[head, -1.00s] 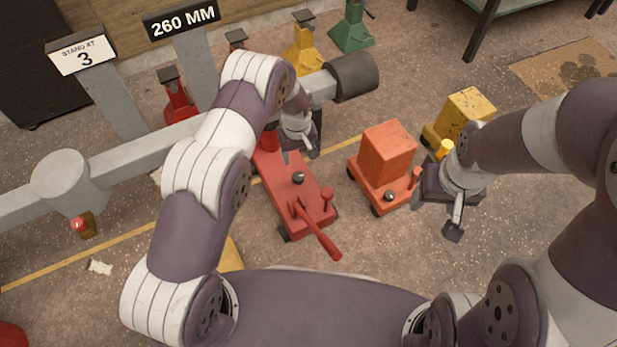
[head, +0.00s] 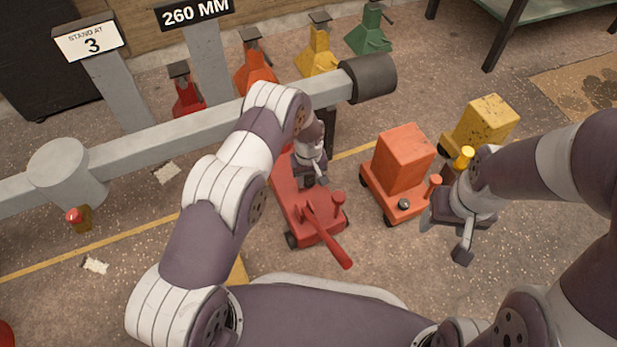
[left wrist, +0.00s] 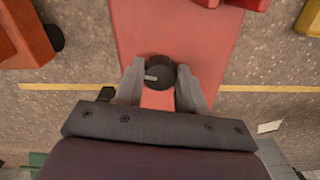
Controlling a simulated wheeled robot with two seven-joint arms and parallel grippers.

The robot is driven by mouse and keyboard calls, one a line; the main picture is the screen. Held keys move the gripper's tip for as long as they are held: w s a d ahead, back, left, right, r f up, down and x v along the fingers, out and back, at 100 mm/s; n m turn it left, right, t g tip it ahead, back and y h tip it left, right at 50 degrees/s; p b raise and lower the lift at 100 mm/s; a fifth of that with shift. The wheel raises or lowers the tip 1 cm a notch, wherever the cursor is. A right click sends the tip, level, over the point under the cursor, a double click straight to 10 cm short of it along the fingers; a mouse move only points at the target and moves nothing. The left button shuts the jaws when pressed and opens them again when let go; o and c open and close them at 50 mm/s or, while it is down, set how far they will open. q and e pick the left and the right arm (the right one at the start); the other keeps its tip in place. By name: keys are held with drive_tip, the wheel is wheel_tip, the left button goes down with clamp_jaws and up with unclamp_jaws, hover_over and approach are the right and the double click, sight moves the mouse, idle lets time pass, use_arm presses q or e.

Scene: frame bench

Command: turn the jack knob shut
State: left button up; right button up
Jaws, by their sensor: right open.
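The red jack (head: 318,230) lies on the floor below my left arm, its handle (head: 330,238) pointing toward me. Its dark round knob (left wrist: 157,72) shows in the left wrist view, with a pale mark on its top; in the head view my gripper hides it. My left gripper (head: 312,182) is down over the jack. In the left wrist view its two fingers (left wrist: 161,84) stand on either side of the knob, very close to it; I cannot tell whether they press on it. My right gripper (head: 445,235) is open and empty, right of the orange jack.
An orange jack (head: 379,192) carrying an orange box stands right of the red one, with a yellow one (head: 484,122) behind. A grey beam (head: 200,130) crosses behind the red jack. Several coloured stands (head: 318,52) line the back. Floor at front right is clear.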

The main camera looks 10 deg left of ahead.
use_arm(q)
drive_tip(key=shift+m, duration=0.4)
drive_tip(key=shift+r+m+p, duration=0.1)
drive_tip(key=shift+m+p, duration=0.6)
drive_tip(key=shift+m, duration=0.3)
drive_tip(key=m+p, duration=0.1)
drive_tip(key=m, duration=0.3)
drive_tip(key=shift+a+m, duration=0.15)
drive_tip(key=shift+m, duration=0.15)
drive_tip(key=m, duration=0.4)
drive_tip(key=shift+m+p, duration=0.3)
drive_tip(key=shift+a+m, duration=0.1)
drive_tip(key=shift+m, duration=1.8)
